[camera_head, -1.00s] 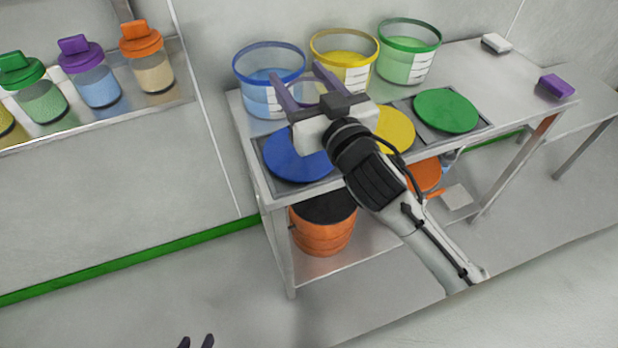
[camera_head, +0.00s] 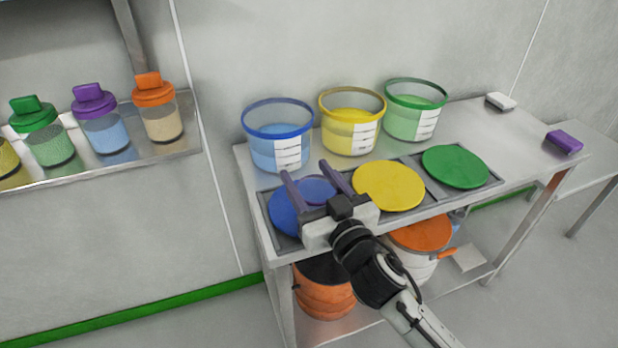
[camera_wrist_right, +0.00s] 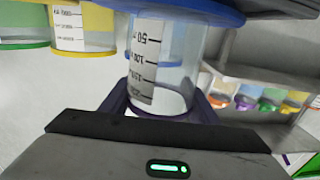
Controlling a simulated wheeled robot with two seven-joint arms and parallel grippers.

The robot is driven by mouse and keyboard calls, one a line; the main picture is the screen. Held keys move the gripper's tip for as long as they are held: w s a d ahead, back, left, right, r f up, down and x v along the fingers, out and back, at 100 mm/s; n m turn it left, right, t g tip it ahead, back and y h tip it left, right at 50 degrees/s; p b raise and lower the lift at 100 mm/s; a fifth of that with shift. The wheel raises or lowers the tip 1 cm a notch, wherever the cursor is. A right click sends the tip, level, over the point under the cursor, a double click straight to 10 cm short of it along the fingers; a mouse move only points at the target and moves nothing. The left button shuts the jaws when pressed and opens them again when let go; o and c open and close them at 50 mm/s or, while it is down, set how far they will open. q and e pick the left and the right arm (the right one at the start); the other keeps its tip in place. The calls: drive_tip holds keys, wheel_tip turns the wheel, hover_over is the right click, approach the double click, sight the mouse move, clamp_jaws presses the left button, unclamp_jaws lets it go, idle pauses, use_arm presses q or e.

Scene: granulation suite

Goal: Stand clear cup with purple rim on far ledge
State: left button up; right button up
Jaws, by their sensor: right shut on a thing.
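My right gripper (camera_head: 311,173) is shut on the clear cup with the purple rim (camera_head: 317,188), which shows between its purple-grey fingers. In the head view the cup appears over the blue disc (camera_head: 283,215), and the fingers hide part of it. In the right wrist view the clear cup (camera_wrist_right: 178,80) fills the space between the fingers and has a white measuring scale. A metal ledge (camera_head: 185,147) with bottles is at the left of the head view; I cannot tell whether it is the far ledge. My left gripper is not in view.
Blue (camera_head: 262,150), yellow (camera_head: 342,140) and green (camera_head: 402,120) rimmed buckets stand at the back of the table. Yellow (camera_head: 388,186) and green (camera_head: 455,166) discs lie in front. A white block (camera_head: 500,101) and a purple block (camera_head: 564,142) lie at the right, with bare tabletop between.

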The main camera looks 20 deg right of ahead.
drive_tip(key=shift+f, duration=0.2)
drive_tip(key=o, duration=1.1)
drive_tip(key=shift+r, duration=0.1)
drive_tip(key=shift+c, duration=0.2)
